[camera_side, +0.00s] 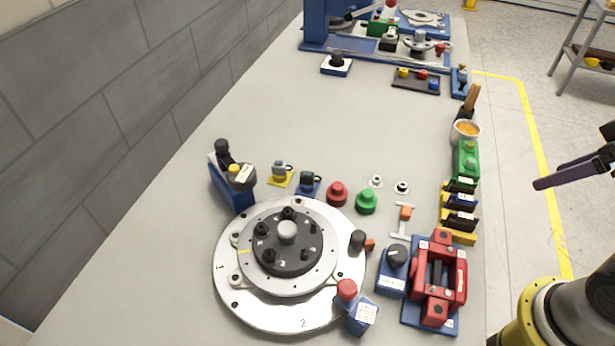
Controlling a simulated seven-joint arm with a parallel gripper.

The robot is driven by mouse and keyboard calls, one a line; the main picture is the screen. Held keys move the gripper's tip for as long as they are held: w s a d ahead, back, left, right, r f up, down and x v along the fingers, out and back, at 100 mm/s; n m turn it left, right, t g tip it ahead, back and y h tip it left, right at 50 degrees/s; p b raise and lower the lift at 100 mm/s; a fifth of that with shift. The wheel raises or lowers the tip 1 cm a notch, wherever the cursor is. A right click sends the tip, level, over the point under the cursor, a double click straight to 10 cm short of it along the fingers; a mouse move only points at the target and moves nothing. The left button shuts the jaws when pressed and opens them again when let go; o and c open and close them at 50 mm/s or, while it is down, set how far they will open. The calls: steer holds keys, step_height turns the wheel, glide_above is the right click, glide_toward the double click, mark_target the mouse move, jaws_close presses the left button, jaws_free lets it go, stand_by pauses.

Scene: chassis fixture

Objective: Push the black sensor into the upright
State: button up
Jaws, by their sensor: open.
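A blue upright (230,190) stands at the left edge of the round metal plate. A black cylindrical part (222,150) and a dark round part with a yellow top (240,176) sit at its upper end. Another black cylinder (357,240) with an orange piece beside it stands at the plate's right edge. I cannot tell for sure which black part is the sensor, or how far it sits in the upright. My gripper (588,162) is at the right picture edge, partly cut off, beyond the table. It is open, with nothing seen in it, and far from these parts.
The round plate (228,285) carries a black hub. A red-and-blue vise (438,280), a blue knob box (392,283) and a blue block with a red button (360,315) stand at its right. Small red and green parts stand behind. The table's middle (300,115) is clear.

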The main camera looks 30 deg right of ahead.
steer(key=c, duration=0.4)
steer(key=w+r, duration=0.1)
steer(key=w+r+n, duration=0.1)
steer(key=r, duration=0.1)
steer(key=w+r+n, duration=0.1)
steer(key=r, duration=0.1)
steer(key=shift+a+r, duration=0.15)
steer(key=shift+r, duration=0.05)
steer(key=shift+c, duration=0.4)
steer(key=w+a+r+n, duration=0.2)
steer(key=w+r, duration=0.2)
steer(key=w, duration=0.1)
steer(key=n+g, duration=0.6)
steer(key=n, duration=0.1)
glide_above(307, 173)
steer(key=f, duration=1.6)
steer(key=shift+w+d, duration=0.15)
steer(key=shift+d, duration=0.05)
steer(key=shift+s+a+f, duration=0.2)
steer(key=shift+a+f, duration=0.05)
steer(key=shift+f, duration=3.85)
